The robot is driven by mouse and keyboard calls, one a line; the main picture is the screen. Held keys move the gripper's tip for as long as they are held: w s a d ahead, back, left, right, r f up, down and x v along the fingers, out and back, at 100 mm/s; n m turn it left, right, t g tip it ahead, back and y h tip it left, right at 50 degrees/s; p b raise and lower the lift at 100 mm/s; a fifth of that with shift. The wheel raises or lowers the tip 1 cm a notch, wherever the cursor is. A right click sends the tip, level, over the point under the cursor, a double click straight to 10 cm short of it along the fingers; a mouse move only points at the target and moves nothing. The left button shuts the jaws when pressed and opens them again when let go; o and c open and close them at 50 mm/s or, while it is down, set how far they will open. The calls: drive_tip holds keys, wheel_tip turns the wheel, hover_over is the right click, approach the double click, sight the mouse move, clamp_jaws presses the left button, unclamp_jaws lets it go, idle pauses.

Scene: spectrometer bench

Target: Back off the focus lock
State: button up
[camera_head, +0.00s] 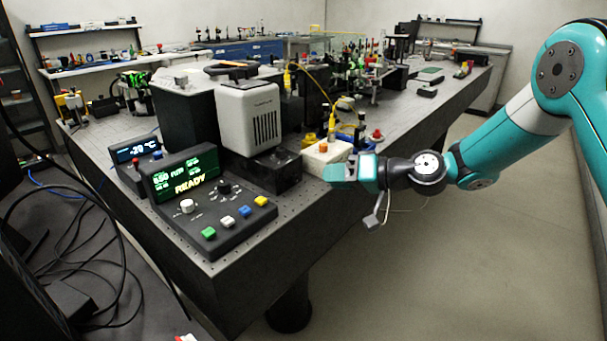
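I cannot make out for certain which part is the focus lock. My gripper (336,173) is at the right edge of the bench, beside a cream box (327,156) with an orange button on top. The gripper's end overlaps the box's near right side in the picture, and I cannot tell if they touch. The fingers are small and seen side-on, so their opening does not show. The control console (202,202) at the near end of the bench has a green screen reading READY, knobs, and green, white, blue and yellow buttons.
The perforated optical bench (230,268) carries a grey-white housing (248,118) left of my gripper. Yellow fittings (308,140), a red button (377,134) and crowded optics stand behind. A second display (136,150) is at left. The floor (430,270) right of the bench is clear.

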sight(298, 178)
drive_tip(key=p+x, duration=0.1)
drive_tip(key=x, duration=0.7)
drive_tip(key=shift+s, duration=0.1)
clamp_jaws()
